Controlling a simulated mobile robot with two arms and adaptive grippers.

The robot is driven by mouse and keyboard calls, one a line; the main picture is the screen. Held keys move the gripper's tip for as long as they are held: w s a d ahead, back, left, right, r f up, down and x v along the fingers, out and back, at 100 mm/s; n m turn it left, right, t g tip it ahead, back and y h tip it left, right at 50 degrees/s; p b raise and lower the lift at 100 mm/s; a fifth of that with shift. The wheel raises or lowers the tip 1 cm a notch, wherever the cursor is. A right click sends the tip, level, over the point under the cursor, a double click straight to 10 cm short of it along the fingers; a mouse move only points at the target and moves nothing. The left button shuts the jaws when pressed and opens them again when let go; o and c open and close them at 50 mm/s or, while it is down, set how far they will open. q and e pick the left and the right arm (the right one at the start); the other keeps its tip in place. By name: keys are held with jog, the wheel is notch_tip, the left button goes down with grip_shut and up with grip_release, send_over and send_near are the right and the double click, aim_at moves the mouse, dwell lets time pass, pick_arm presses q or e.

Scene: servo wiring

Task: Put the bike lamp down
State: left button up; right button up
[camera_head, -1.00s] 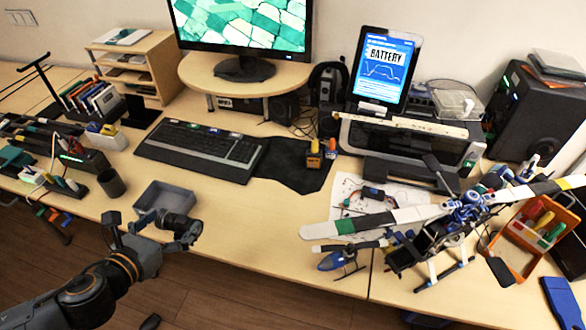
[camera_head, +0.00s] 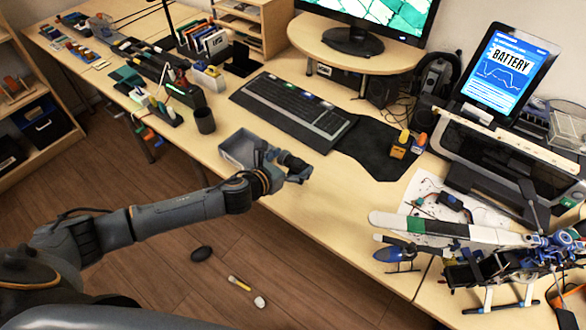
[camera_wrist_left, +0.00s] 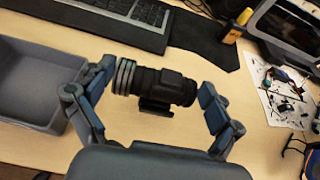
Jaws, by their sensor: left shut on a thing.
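The bike lamp (camera_wrist_left: 158,86) is a black cylinder with a grey ribbed ring at its left end and a small mount underneath. My left gripper (camera_head: 283,166) is shut on it, with one finger at each end, as the left wrist view (camera_wrist_left: 160,92) shows. The lamp (camera_head: 294,161) is near the front edge of the desk, just right of the grey tray (camera_head: 229,154). I cannot tell whether the lamp touches the desk. My right gripper is not in view.
A black keyboard (camera_head: 292,110) and dark mat (camera_head: 372,150) lie behind the lamp. A dark cup (camera_head: 205,121) stands left of the tray. A model helicopter (camera_head: 480,260) and a paper sheet (camera_head: 427,190) are at right. Bare desk (camera_head: 335,210) lies right of the lamp.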

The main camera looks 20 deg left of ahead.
aim_at(292, 170)
pick_arm(q)
jog(key=shift+w+f, duration=0.2)
jog(key=shift+f, duration=1.5)
jog(key=shift+f, duration=0.1)
jog(key=o, duration=1)
jog(key=v, duration=1.2)
jog(key=shift+b, duration=0.4)
